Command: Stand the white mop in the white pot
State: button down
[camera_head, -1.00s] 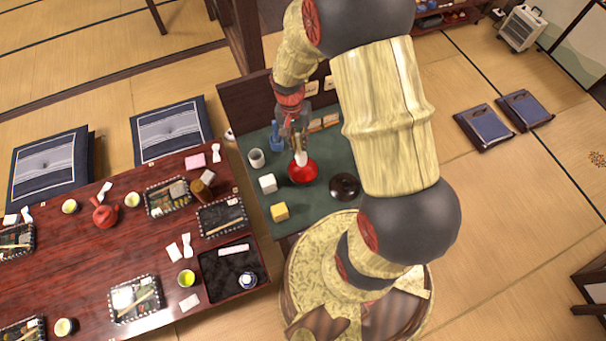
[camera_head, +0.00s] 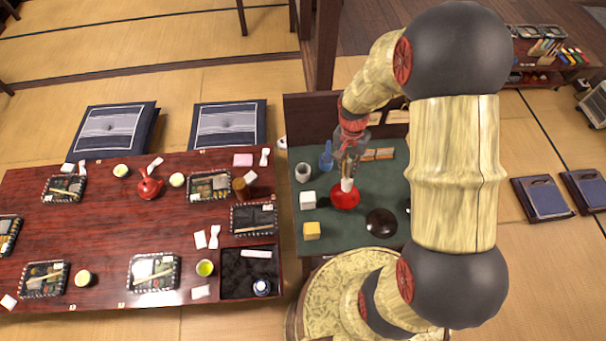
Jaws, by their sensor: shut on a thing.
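My gripper (camera_head: 350,158) is over the green-topped side table (camera_head: 375,184) and points down. It is shut on the white mop (camera_head: 347,185), whose pale lower end shows below the fingers. That end is in front of the red bowl (camera_head: 345,200) in this view; I cannot tell whether it touches it. The white pot (camera_head: 303,172), a small pale round vessel with a dark opening, stands upright to the left of my gripper, apart from the mop. Nothing is visible standing in it.
A blue bottle (camera_head: 326,158) stands close behind and right of the pot. A white cube (camera_head: 308,200), a yellow cube (camera_head: 311,230) and a dark round lidded thing (camera_head: 381,222) are on the same table. A red lacquer table (camera_head: 110,235) with lunch trays adjoins on the left.

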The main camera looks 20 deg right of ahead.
jog(key=shift+a+f, duration=0.25)
jog(key=shift+a, duration=0.05)
jog(key=w+a+m+t+b, duration=0.1)
jog(key=w+a, duration=0.4)
jog(key=w, duration=0.3)
jog(key=w+a+m+b, duration=0.1)
jog(key=w+a+b, duration=0.1)
jog(key=w+a, duration=0.4)
notch_tip(320, 180, down, 11)
jog(key=w+d+b, duration=0.1)
jog(key=b, duration=0.5)
jog(key=shift+w+d+r, duration=0.15)
jog(key=shift+w+d, duration=0.05)
jog(key=shift+d, duration=0.05)
jog(key=c, duration=1.8)
grip_release()
jog(key=shift+o, duration=0.2)
